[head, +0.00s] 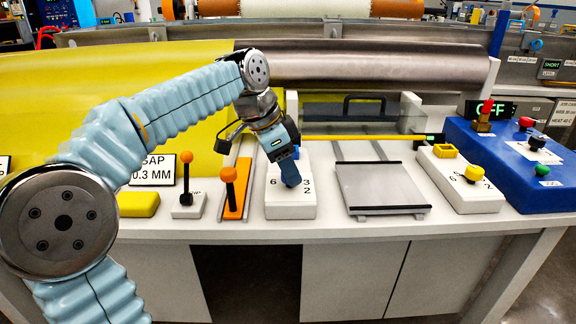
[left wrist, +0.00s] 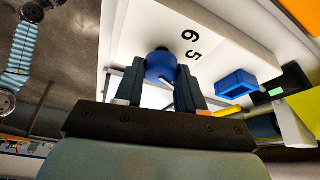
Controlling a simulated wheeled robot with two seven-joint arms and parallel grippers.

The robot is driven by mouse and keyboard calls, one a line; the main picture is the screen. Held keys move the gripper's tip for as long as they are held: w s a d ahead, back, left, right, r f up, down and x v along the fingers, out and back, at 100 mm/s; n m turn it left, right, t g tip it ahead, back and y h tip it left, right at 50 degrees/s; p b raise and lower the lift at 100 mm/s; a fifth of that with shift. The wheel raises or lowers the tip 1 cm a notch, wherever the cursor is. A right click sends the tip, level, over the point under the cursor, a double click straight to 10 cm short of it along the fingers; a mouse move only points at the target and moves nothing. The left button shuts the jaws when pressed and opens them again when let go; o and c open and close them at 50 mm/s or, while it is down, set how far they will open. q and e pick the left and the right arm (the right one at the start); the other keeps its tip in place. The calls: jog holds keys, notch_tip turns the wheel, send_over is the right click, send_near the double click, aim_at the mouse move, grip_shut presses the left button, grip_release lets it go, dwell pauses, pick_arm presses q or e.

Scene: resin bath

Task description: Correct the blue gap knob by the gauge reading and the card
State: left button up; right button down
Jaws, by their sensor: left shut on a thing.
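The blue gap knob (left wrist: 160,66) stands on a white numbered box (left wrist: 232,40), which is also in the head view (head: 290,209). My left gripper (left wrist: 161,80) is shut on the knob, one dark finger on each side. In the head view my left gripper (head: 290,176) comes down onto the box from above and largely hides the knob and its pointer setting. A card (head: 153,169) behind the levers reads GAP 0.3 MM. I cannot make out a gauge reading. My right gripper is not in view.
Two orange-topped levers (head: 230,190) stand left of the box. A grey plate (head: 382,186) lies to its right, then a white box with a yellow knob (head: 473,174) and a blue control console (head: 540,190). The white counter's front strip is clear.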

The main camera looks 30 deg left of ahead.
pick_arm(q)
jog(key=o, duration=1.1)
jog(key=shift+c, duration=0.2)
jog(key=p+v, duration=0.3)
jog(key=v, duration=1)
jog(key=shift+r, duration=0.35)
jog(key=shift+s+a, duration=0.15)
